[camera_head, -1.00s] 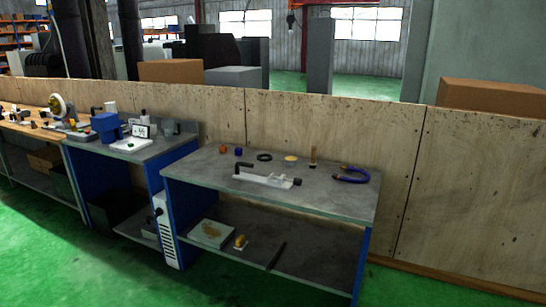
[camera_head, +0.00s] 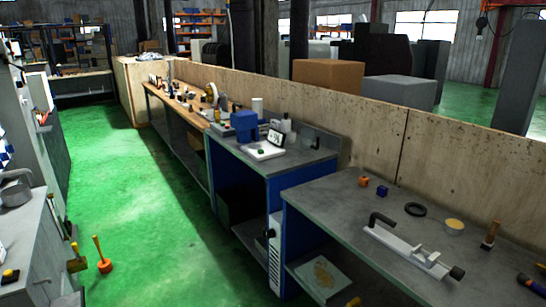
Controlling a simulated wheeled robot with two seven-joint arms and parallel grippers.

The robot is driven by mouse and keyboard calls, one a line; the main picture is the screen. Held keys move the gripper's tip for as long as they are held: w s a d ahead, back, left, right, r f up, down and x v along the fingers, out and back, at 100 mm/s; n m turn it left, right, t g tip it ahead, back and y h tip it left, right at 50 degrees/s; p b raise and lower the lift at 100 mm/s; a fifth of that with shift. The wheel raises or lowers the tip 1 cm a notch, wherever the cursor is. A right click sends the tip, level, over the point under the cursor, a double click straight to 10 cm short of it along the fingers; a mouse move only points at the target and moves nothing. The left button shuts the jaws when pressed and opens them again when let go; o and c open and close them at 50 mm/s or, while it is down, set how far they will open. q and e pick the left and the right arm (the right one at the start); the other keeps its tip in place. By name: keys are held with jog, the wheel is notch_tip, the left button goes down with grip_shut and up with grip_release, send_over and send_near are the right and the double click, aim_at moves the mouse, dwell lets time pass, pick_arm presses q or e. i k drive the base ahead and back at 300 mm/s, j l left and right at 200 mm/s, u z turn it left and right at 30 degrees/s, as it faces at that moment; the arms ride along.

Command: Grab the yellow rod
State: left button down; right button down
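No yellow rod can be made out for certain. A thin yellow-orange stick (camera_head: 97,246) stands out of an orange round piece (camera_head: 105,266) at the lower left, seen against the green floor. A dull yellow block-like piece (camera_head: 77,264) with a thin handle is just left of it. A small yellow item (camera_head: 353,302) shows on the lower shelf of the front right bench, cut off by the frame's bottom edge. Neither of my grippers is in view.
A grey bench (camera_head: 335,200) at the right carries a white fixture (camera_head: 405,252), a black ring (camera_head: 415,210) and small blocks. A blue-sided bench (camera_head: 313,158) and wooden bench line the partition. A grey cabinet (camera_head: 30,250) stands at left. The green aisle (camera_head: 140,200) between is clear.

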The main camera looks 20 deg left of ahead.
aim_at(94, 238)
jog(key=i+j+u, duration=0.2)
jog(key=i+u, duration=1.45)
jog(key=i, duration=0.4)
jog(key=i+l+u, duration=0.2)
jog(key=i, duration=0.5)
jog(key=i+j+u, duration=0.15)
jog(key=i, duration=0.3)
jog(key=i+u, duration=0.15)
jog(key=i, duration=0.25)
jog(key=i+l+u, duration=0.1)
jog(key=i+l, duration=0.2)
jog(key=i+l+u, duration=0.1)
jog(key=i+l, duration=0.15)
jog(key=i+l+u, duration=0.1)
jog(key=i+l, duration=0.15)
jog(key=l, duration=0.2)
jog(key=i+l+u, duration=0.1)
jog(key=i+l, duration=0.15)
jog(key=i+l+u, duration=0.15)
jog(key=l, duration=0.35)
jog(key=i+l+u, duration=0.1)
jog(key=i+l, duration=0.2)
jog(key=l, duration=0.1)
